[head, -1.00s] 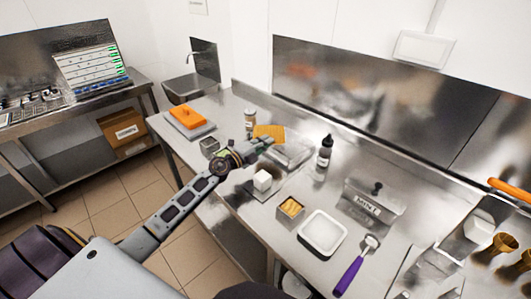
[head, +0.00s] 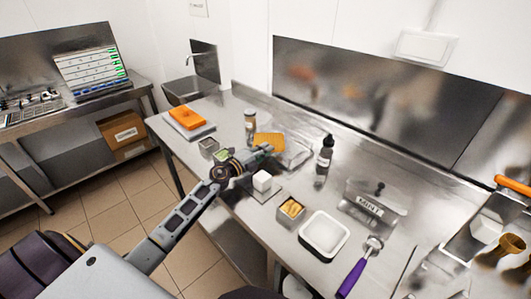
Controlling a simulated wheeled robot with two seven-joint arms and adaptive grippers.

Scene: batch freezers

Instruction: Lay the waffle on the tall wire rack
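The waffle (head: 269,141) is a flat tan-orange square in the middle of the head view, over the steel counter. My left gripper (head: 266,149) is at its near edge and appears shut on it; the fingertips are small and partly merge with what lies behind. A grey, flat-topped rack-like thing (head: 296,154) is just right of the waffle and partly behind the gripper. Its wires and height are too small to make out, and I cannot tell whether the waffle touches it. My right gripper is not in view.
A tin with yellow contents (head: 291,210), a white tray (head: 325,257) and a purple-handled tool (head: 351,279) lie nearer.

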